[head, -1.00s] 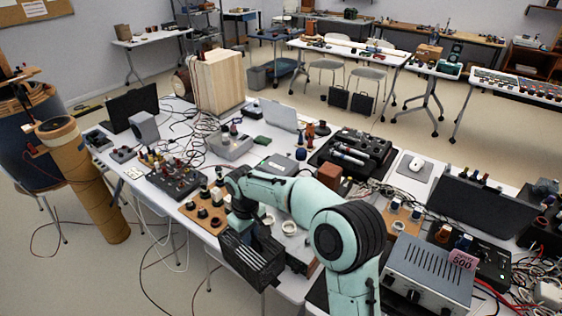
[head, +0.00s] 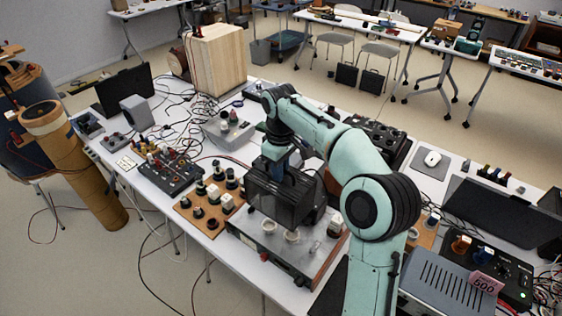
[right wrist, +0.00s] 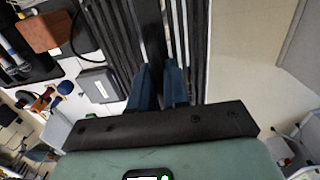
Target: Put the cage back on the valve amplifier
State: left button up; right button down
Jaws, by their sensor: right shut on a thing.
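The black slatted cage (head: 262,196) is held by my right gripper (head: 281,166) above the back part of the valve amplifier (head: 262,254). The gripper is shut on the cage's top. In the right wrist view its blue fingers (right wrist: 160,88) close on a bar among the cage's dark slats (right wrist: 118,45). My left gripper is not in view.
A wooden board (head: 184,209) with several black and white knobbed parts stands close left of the amplifier. A black control box (head: 168,176) is further left. A grey vented unit (head: 440,291) with a pink tag is at the right. Cables clutter the table (head: 135,190).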

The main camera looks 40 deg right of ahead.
jog(key=shift+s+a+f, duration=0.2)
jog(key=shift+s+f, duration=0.05)
jog(key=shift+f, duration=1.1)
jog(key=shift+w+f+b, duration=0.15)
jog(key=shift+f+b, duration=0.25)
jog(key=shift+f, duration=0.4)
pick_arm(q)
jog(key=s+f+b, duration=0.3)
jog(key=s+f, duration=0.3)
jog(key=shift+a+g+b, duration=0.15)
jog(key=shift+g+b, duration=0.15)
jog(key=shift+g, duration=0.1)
pick_arm(e)
notch_tip(320, 180, down, 9)
jog(key=shift+f, duration=0.15)
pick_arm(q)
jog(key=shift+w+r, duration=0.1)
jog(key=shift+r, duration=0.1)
pick_arm(e)
jog(key=shift+d, duration=0.1)
